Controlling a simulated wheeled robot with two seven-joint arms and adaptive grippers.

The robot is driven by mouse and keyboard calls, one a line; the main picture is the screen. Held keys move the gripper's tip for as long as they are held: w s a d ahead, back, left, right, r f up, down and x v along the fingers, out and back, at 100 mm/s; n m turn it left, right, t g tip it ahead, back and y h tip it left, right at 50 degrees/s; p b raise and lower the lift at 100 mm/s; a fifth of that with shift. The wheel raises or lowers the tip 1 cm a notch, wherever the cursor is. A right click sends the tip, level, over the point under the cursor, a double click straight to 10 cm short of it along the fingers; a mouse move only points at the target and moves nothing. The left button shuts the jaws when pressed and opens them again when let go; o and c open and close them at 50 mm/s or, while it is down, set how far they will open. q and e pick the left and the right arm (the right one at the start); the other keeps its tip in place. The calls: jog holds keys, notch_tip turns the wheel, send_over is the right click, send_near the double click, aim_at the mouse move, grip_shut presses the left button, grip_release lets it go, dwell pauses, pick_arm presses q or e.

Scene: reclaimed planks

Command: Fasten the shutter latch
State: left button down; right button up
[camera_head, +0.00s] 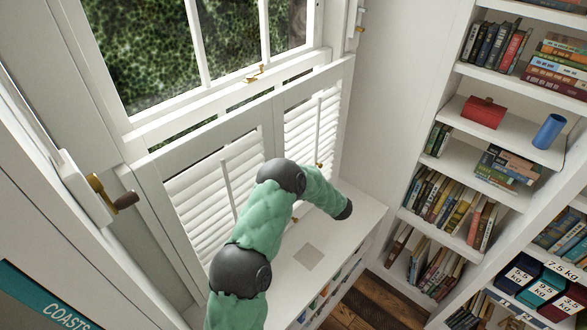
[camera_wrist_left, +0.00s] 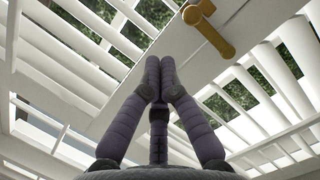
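The brass shutter latch (camera_wrist_left: 212,32) shows in the left wrist view on a white upright between louvred panels; its arm slants across the upright. I cannot tell whether it sits in a catch. The louvred shutters in the head view, left leaf (camera_head: 207,195) and right leaf (camera_head: 305,128), stand below the window, partly covered by my green arm. My left gripper (camera_wrist_left: 159,78) has its dark fingers together at the tips, with nothing visible between them. In the picture they are below and left of the latch, apart from it. In the head view my left gripper is hidden.
A brass window catch (camera_head: 254,75) sits on the sash above. A handle (camera_head: 125,200) juts from the frame at left. A white sill (camera_head: 340,235) lies below the shutters, with a grey square (camera_head: 308,257) on it. Bookshelves (camera_head: 455,150) fill the right side.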

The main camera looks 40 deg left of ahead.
pick_arm(q)
jog(key=v, duration=0.9)
jog(key=shift+d, duration=0.2)
